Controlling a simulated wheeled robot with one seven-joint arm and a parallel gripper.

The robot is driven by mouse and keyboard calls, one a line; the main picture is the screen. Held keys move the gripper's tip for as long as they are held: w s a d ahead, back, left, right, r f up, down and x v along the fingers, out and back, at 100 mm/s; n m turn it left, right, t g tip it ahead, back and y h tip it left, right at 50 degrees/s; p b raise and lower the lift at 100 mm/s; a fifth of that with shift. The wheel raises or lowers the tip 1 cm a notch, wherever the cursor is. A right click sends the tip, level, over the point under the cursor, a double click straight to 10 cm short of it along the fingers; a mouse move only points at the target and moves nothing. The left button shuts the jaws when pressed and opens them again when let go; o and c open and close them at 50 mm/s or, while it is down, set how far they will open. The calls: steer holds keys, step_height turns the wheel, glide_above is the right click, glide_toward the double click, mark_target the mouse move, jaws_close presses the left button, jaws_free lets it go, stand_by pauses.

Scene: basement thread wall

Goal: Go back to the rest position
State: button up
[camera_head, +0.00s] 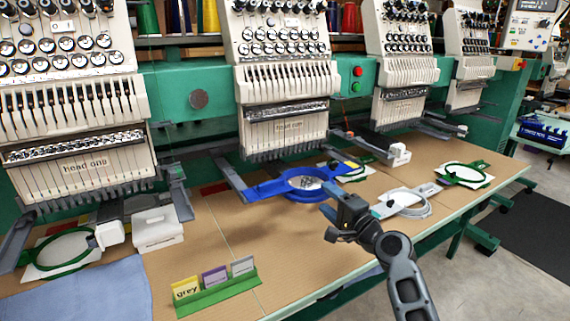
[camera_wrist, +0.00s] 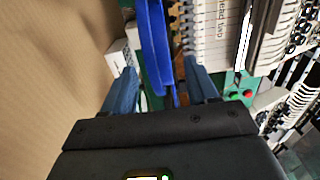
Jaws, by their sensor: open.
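My gripper (camera_head: 330,208) is open, above the table just in front and to the right of the blue hoop (camera_head: 262,190). In the wrist view the two fingers (camera_wrist: 162,88) stand apart, and the blue hoop (camera_wrist: 155,50) shows edge-on between and beyond them. I cannot tell whether a finger touches it. The hoop lies level below the machine head marked "head two" (camera_head: 288,132), its left end by that head's dark bracket arm (camera_head: 232,178). It has a pale patch with grey in its ring. My forearm comes in from the lower right.
The brown table (camera_head: 225,235) carries a grey hoop (camera_head: 408,203), green hoops (camera_head: 463,174) (camera_head: 60,252), white boxes (camera_head: 157,228), a blue cloth (camera_head: 85,292) and a green card holder (camera_head: 217,292) with a "grey" card. Several machine heads line the back. Floor is open at the right.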

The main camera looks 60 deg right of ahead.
steer(key=b+v, duration=0.1)
steer(key=v, duration=0.5)
steer(key=s+a+f+n+y, duration=0.1)
steer(key=a+f+n, duration=0.2)
steer(key=a, duration=0.3)
steer(key=s+a+f+n+g+y, duration=0.1)
steer(key=a+f+n, duration=0.15)
steer(key=a, duration=0.45)
steer(key=s+a+f+n+y, duration=0.1)
steer(key=a+f+n, duration=0.1)
steer(key=a+n, duration=0.3)
steer(key=s+a+r+n+y, duration=0.2)
steer(key=s+a+n+y, duration=0.1)
steer(key=s+a+n, duration=0.3)
steer(key=s+a+r+n+y, duration=0.3)
steer(key=s+a+n, duration=0.3)
steer(key=a, duration=0.5)
steer(key=shift+s+a+r+n+t+y, duration=0.2)
steer(key=shift+s+r+n+t+y, duration=0.15)
steer(key=shift+n, duration=0.6)
